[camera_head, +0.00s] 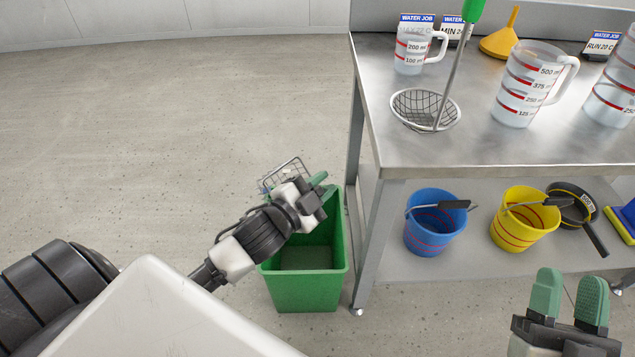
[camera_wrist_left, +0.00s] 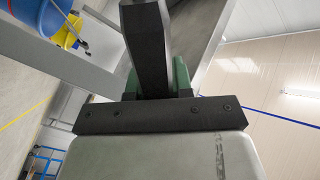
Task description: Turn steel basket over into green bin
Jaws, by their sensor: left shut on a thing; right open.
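The steel basket (camera_head: 284,176) is a small wire mesh basket, partly hidden behind my left wrist. My left gripper (camera_head: 321,185) is shut on it, above the back part of the green bin (camera_head: 308,293). In the left wrist view a dark bar (camera_wrist_left: 147,45), perhaps the basket's handle, stands between the green fingers. I cannot tell how far the basket is tilted or what it holds. The bin stands on the floor beside the table, and its visible inside looks empty. My right gripper (camera_head: 569,292) is open and empty at the lower right.
The steel table (camera_head: 470,150) stands right beside the bin, with a strainer (camera_head: 420,108), measuring jugs (camera_head: 531,85) and a yellow funnel (camera_head: 499,40) on top. A blue bucket (camera_head: 433,226) and a yellow bucket (camera_head: 520,226) are on its lower shelf. The floor at left is clear.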

